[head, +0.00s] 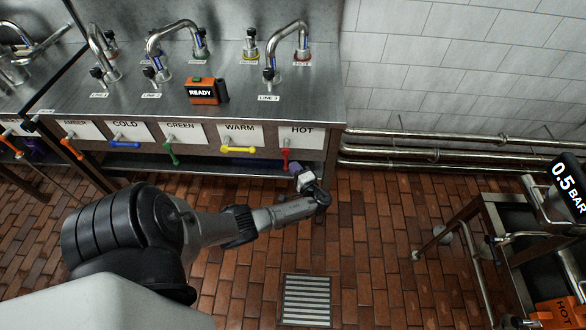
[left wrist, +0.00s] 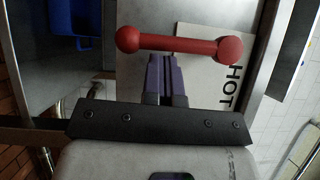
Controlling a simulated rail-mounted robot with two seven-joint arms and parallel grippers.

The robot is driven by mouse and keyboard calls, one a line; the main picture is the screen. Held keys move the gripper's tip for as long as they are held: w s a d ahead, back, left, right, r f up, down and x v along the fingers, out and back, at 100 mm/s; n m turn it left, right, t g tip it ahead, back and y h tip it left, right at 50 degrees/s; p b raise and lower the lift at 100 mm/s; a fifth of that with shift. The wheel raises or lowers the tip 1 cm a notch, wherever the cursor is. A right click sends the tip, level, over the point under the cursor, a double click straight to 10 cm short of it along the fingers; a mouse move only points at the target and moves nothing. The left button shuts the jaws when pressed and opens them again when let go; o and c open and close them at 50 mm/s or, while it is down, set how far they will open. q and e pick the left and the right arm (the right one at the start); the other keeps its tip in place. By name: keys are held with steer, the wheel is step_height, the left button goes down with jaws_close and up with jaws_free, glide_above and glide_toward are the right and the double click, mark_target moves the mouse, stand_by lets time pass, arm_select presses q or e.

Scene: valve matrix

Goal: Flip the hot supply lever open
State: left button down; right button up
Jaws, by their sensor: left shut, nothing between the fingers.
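The red hot supply lever (head: 286,157) hangs down from the bench front under the white HOT label (head: 301,133). In the left wrist view the lever (left wrist: 180,45) is a red bar with a knob at each end, beside the HOT label (left wrist: 212,80). My left gripper (head: 296,169) is right at the lever's lower part in the head view. Its purple fingers (left wrist: 166,75) are shut and empty, with their tips close against the side of the bar; I cannot tell whether they touch. My right gripper is not in view.
The yellow WARM lever (head: 238,149) and blue COLD lever (head: 125,144) lie level; the green lever (head: 171,153) hangs down. An orange READY box (head: 208,91) stands on the steel bench among taps. Pipes (head: 430,153) run along the wall. The brick floor has a drain grate (head: 306,300).

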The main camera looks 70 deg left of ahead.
arm_select(q)
steer(key=w+d, duration=0.4)
steer(key=d, duration=0.8)
steer(key=shift+w, duration=0.2)
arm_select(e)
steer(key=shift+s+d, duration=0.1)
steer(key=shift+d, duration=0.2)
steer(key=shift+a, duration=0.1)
